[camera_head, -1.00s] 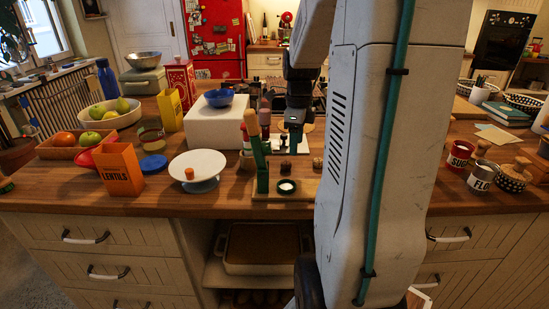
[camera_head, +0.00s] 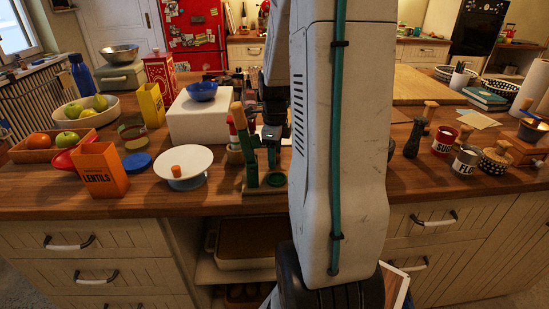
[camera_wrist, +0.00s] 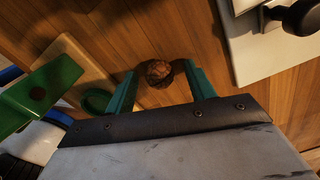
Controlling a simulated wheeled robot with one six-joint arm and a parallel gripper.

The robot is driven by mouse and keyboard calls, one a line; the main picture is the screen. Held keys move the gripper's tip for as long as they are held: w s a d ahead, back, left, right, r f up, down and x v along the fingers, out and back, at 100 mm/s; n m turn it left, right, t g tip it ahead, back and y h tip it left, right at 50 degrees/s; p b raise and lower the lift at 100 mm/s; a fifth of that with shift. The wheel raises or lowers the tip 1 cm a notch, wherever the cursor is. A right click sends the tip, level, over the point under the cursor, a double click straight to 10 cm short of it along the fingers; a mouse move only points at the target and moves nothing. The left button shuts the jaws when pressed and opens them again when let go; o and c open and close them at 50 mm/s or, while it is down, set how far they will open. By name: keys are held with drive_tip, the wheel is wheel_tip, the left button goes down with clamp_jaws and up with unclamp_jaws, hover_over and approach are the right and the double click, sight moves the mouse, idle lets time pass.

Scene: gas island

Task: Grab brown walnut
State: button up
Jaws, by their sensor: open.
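The brown walnut (camera_wrist: 159,72) lies on the wooden counter, in the upper middle of the wrist view. My gripper (camera_wrist: 162,80) is open, with one green finger on each side of the walnut. In the head view my gripper is low behind the green lever stand, partly hidden by my arm, and I cannot make out the walnut there.
A green lever stand (camera_head: 249,150) with a wooden handle stands on a wooden board, close left of my gripper. A white plate (camera_head: 184,160) is farther left. A pale board (camera_wrist: 258,45) with a dark object lies at the upper right of the wrist view.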

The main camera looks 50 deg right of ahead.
drive_tip(key=c, duration=1)
drive_tip(key=shift+r, duration=0.15)
